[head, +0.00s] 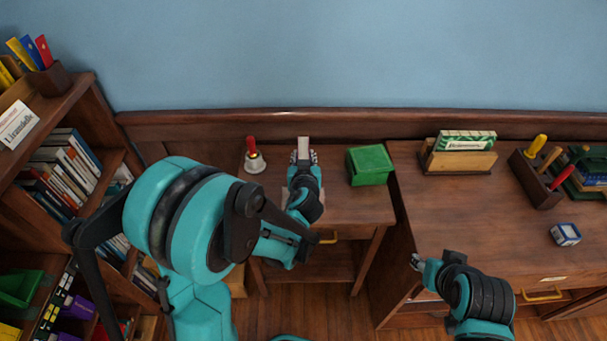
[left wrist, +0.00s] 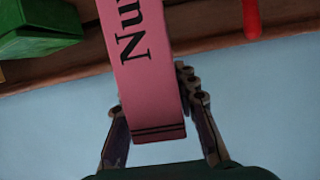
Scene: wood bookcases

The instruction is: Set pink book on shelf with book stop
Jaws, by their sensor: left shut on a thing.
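The pink book (left wrist: 150,75) stands out in the left wrist view, with dark letters "Nu" and two dark lines near its lower end. My left gripper (head: 303,158) is shut on it, one finger on each side. In the head view only a pale narrow end of the book (head: 303,144) shows, over the back of the small desk; the gripper hides the rest. My right gripper (head: 417,262) is low, in front of the right desk; its jaws are too small to read. The left bookcase (head: 75,100) has shelves of books; I cannot make out a book stop.
A bell with a red handle (head: 253,157) and a green box (head: 369,165) flank my left gripper on the small desk (head: 352,205). The right desk (head: 455,215) carries a card holder (head: 458,160), a tool holder (head: 533,180) and a blue-white cube (head: 565,234). A wall stands behind.

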